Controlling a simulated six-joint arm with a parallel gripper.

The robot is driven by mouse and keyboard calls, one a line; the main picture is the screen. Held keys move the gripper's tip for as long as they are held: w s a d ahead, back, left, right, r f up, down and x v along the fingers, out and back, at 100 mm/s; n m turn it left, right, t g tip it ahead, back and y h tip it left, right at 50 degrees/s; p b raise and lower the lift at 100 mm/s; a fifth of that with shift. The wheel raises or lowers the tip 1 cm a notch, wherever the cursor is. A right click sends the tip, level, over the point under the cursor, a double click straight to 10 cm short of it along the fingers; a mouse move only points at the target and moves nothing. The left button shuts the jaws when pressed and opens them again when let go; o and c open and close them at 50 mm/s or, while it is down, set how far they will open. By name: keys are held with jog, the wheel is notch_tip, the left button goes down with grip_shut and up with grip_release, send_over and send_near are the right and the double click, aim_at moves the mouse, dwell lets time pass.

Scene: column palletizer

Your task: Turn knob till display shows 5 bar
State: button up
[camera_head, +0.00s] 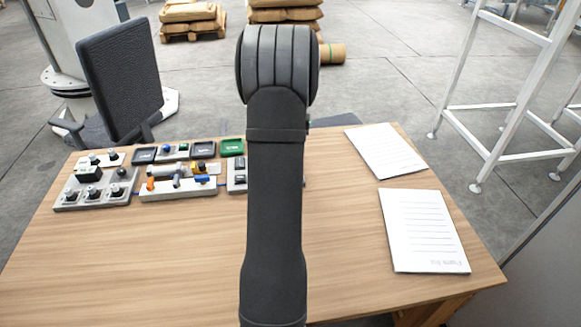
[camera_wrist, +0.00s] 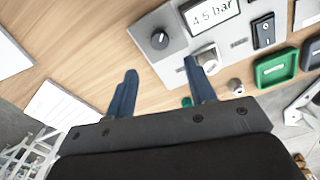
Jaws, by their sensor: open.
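The black round knob (camera_wrist: 159,40) with a white pointer mark sits on a grey panel (camera_wrist: 178,72) at the top of the wrist view. The display (camera_wrist: 211,12) beside it reads 4.5 bar. My gripper (camera_wrist: 160,70) is open, its two blue fingers apart with nothing between them. In the head view my arm hides the gripper and the knob.
A black rocker switch (camera_wrist: 263,30) and a green box (camera_wrist: 276,68) lie right of the display. On the wooden table (camera_head: 150,255), several control panels (camera_head: 120,203) stand at the left and two paper sheets (camera_head: 424,232) lie at the right. An office chair (camera_head: 121,80) stands behind.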

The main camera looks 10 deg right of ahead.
notch_tip(320, 180, down, 10)
jog(key=shift+r, duration=0.25)
jog(key=c, duration=1)
jog(key=shift+m, duration=1.8)
jog(key=o, duration=1)
notch_tip(320, 180, up, 18)
jog(key=shift+f, duration=0.2)
